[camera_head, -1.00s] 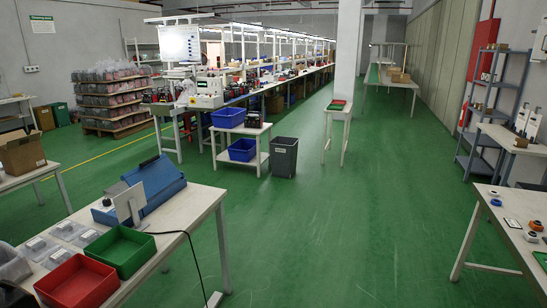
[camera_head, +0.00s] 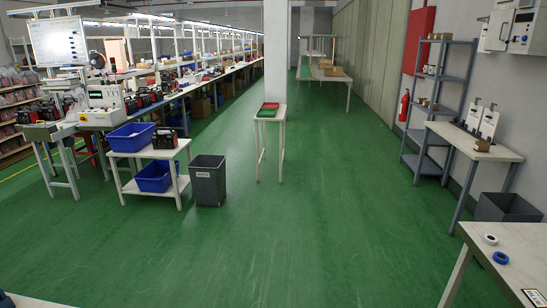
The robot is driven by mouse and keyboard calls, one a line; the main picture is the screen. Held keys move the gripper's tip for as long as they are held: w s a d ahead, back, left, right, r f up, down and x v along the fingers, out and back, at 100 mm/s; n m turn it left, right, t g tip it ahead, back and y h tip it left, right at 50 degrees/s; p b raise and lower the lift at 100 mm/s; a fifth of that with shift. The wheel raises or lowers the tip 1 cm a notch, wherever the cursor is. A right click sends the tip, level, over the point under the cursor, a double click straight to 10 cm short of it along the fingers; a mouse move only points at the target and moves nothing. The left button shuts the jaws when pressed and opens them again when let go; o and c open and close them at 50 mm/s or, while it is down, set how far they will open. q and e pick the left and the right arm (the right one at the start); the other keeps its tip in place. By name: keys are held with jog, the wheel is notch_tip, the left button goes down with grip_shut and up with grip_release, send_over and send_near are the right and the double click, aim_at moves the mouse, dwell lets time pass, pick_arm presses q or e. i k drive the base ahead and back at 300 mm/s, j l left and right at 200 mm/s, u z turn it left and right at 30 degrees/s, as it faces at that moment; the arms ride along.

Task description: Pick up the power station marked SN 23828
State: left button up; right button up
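Several black and red units that look like power stations are in view. One unit (camera_head: 165,138) sits on top of a white two-shelf cart at left centre, beside a blue bin. Neither of my grippers can be made out in this view.
The white cart (camera_head: 147,186) holds an upper blue bin (camera_head: 131,137) and a lower blue bin (camera_head: 155,176). A grey waste bin (camera_head: 208,181) stands right of it. A small white table (camera_head: 270,116) is at centre, a workbench (camera_head: 520,262) at lower right. Green floor (camera_head: 300,240) ahead is clear.

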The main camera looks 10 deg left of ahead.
aim_at(161, 139)
jog(key=i+u, duration=0.15)
jog(key=i, duration=0.35)
jog(key=i+u, duration=0.15)
jog(key=i, duration=0.35)
jog(key=i+l+u, duration=0.15)
jog(key=i, duration=0.35)
jog(key=i+l+u, duration=0.2)
jog(key=i, duration=0.25)
jog(key=i+l+u, duration=0.15)
jog(key=i, duration=0.35)
jog(key=i+j+u, duration=0.35)
jog(key=i, duration=1.3)
jog(key=i+l+u, duration=0.15)
jog(key=i+u, duration=0.2)
jog(key=i, duration=1.25)
jog(key=i+z, duration=0.1)
jog(key=i, duration=0.5)
jog(key=i+j+z, duration=0.15)
jog(key=i, duration=0.4)
jog(key=i+j+z, duration=0.1)
jog(key=i, duration=0.45)
